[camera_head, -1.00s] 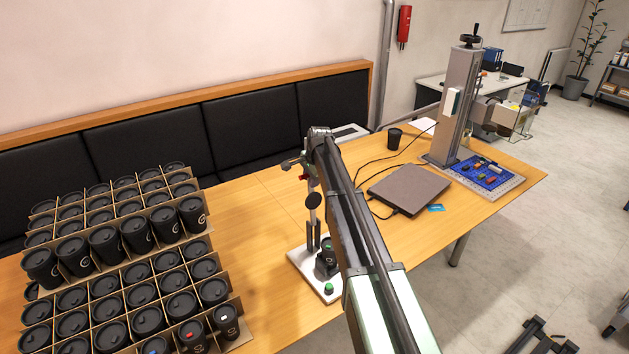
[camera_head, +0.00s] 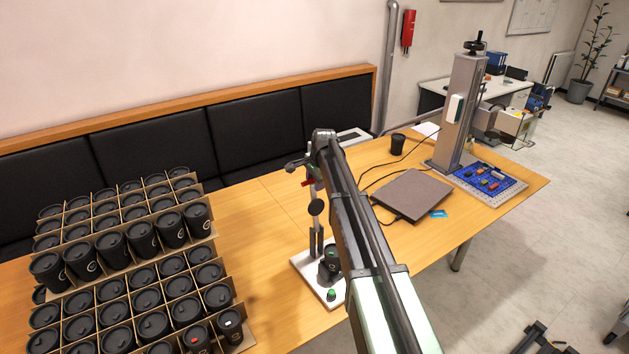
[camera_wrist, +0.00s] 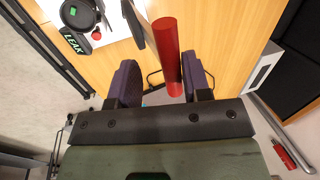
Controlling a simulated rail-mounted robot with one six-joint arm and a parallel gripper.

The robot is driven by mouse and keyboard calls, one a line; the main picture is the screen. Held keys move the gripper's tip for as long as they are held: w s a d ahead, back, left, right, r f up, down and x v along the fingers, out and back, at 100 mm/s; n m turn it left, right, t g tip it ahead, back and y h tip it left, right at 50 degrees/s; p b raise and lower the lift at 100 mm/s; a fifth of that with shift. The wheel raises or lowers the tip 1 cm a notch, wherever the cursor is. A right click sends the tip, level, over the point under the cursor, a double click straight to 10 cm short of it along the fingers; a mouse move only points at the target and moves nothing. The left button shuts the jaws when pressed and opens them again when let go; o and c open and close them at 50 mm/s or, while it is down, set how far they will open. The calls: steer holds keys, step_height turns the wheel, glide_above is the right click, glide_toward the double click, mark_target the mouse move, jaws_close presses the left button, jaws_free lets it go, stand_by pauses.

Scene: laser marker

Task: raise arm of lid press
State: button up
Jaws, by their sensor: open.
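The lid press stands on a white base (camera_head: 304,272) on the table, with an upright column and a black round disc (camera_head: 316,207). A black cup (camera_head: 330,265) stands on the base. The press arm's red handle (camera_wrist: 168,50) shows in the wrist view, running between the two purple-padded fingers of my gripper (camera_wrist: 158,76). The fingers are open, with a visible gap on the left side of the handle. In the head view a bit of red (camera_head: 308,183) shows beside my arm, which hides much of the press top and the gripper.
Cardboard dividers with many black lidded cups (camera_head: 140,240) fill the table's left. A closed laptop (camera_head: 412,194) lies to the right of my arm. Behind it are a black cup (camera_head: 397,144) and the laser marker column (camera_head: 460,112). A padded bench back (camera_head: 250,130) runs behind the table.

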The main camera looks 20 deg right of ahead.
steer(key=p+v, duration=0.6)
steer(key=v, duration=0.2)
steer(key=s+a+f+n+g+b, duration=0.1)
steer(key=s+a+f+n+b, duration=0.3)
steer(key=s, duration=0.8)
steer(key=s+a+f+n+b, duration=0.4)
steer(key=s+f+n+b, duration=0.1)
steer(key=s, duration=0.7)
steer(key=s+a+f+n+g+b, duration=0.1)
steer(key=s+a+f+n+b, duration=0.3)
steer(key=s, duration=0.9)
steer(key=shift+a+f+n+g+h+b, duration=0.2)
steer(key=shift+f+n+g+h+b, duration=0.15)
steer(key=shift+f+n, duration=0.35)
